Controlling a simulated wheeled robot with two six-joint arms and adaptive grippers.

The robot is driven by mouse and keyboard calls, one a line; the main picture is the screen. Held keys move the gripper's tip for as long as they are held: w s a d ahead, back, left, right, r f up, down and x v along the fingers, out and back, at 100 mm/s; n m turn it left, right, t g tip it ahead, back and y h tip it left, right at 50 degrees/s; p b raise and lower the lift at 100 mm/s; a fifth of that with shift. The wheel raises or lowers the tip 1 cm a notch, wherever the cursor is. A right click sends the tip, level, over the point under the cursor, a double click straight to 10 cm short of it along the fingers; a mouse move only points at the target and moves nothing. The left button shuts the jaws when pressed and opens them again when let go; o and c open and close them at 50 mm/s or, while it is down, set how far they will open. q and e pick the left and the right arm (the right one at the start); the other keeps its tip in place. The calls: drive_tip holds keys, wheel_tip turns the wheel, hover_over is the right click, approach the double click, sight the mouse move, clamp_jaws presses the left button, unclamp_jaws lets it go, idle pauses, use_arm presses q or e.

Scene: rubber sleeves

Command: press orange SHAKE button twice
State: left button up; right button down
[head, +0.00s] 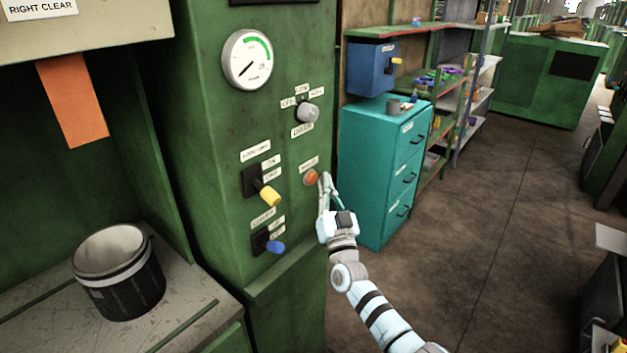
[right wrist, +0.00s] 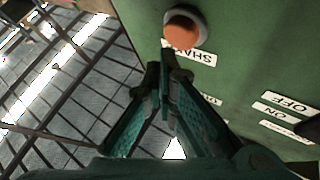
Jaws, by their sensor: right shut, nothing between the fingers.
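The orange SHAKE button (head: 311,178) is a round knob on the green machine panel, with a small label above it. In the right wrist view the button (right wrist: 182,32) shows near the top, with the SHAKE label (right wrist: 190,52) beside it. My right gripper (head: 325,180) is shut and empty, its fingertips just right of the button in the head view. My left gripper is not in view.
A yellow-handled lever (head: 269,195) and a blue-handled lever (head: 274,246) stick out of the panel left of the button. A grey knob (head: 308,112) and a gauge (head: 247,60) sit above. A teal cabinet (head: 375,180) stands behind my right gripper. Open floor (head: 490,220) lies right.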

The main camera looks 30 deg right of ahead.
drive_tip(key=shift+w, duration=0.15)
drive_tip(key=shift+w+a, duration=0.15)
drive_tip(key=shift+w, duration=0.1)
drive_tip(key=shift+w+a+b, duration=0.1)
drive_tip(key=shift+w+b, duration=0.25)
drive_tip(key=shift+b, duration=0.05)
idle(0.9)
drive_tip(key=shift+s+d+p, duration=0.25)
drive_tip(key=shift+s+p, duration=0.45)
drive_tip(key=shift+s, duration=0.05)
drive_tip(key=s+p, duration=0.1)
drive_tip(key=s, duration=0.1)
drive_tip(key=s+d+p, duration=0.1)
drive_tip(key=s+p, duration=0.1)
drive_tip(key=shift+s+d, duration=0.2)
drive_tip(key=shift+s, duration=0.2)
